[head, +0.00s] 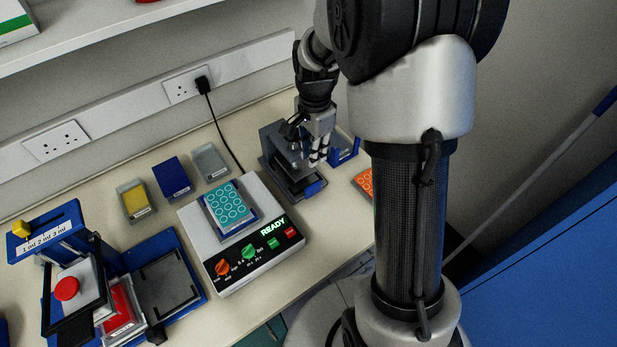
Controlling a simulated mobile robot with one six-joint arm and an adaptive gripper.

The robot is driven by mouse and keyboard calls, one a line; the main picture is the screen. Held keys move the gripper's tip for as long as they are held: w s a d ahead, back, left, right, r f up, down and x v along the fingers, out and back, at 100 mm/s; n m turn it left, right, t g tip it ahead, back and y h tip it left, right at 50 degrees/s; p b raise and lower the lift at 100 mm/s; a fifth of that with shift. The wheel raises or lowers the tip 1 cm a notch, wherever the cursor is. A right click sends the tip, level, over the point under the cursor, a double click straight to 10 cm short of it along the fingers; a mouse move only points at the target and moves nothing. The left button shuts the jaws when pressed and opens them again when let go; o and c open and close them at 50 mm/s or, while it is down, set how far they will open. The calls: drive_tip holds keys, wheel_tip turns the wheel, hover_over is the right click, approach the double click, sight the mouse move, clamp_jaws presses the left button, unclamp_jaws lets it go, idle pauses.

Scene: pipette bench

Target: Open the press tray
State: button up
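A dark grey press-like device (273,147) stands at the back of the bench, right of centre. A low tray-like part (297,180) with a blue tab (314,188) is at its front, close to the base. My gripper (319,158) points down at the right side of this device, above and behind the blue tab. Its pale fingers overlap the device in the picture, and I cannot tell whether they touch it. The finger gap is too small to judge. My arm hides part of the bench to the right.
A white machine (258,269) reading READY holds a teal well plate (226,204). A blue device (184,250) with a red button (67,288) stands at left. Yellow (133,201), blue (171,178) and grey (210,162) boxes line the back. A blue holder (346,152) and an orange plate (364,183) are at right.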

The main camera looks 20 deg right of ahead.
sight(313, 185)
wheel_tip(313, 185, down, 15)
drive_tip(key=b, duration=0.3)
drive_tip(key=shift+c, duration=0.2)
clamp_jaws()
idle(0.5)
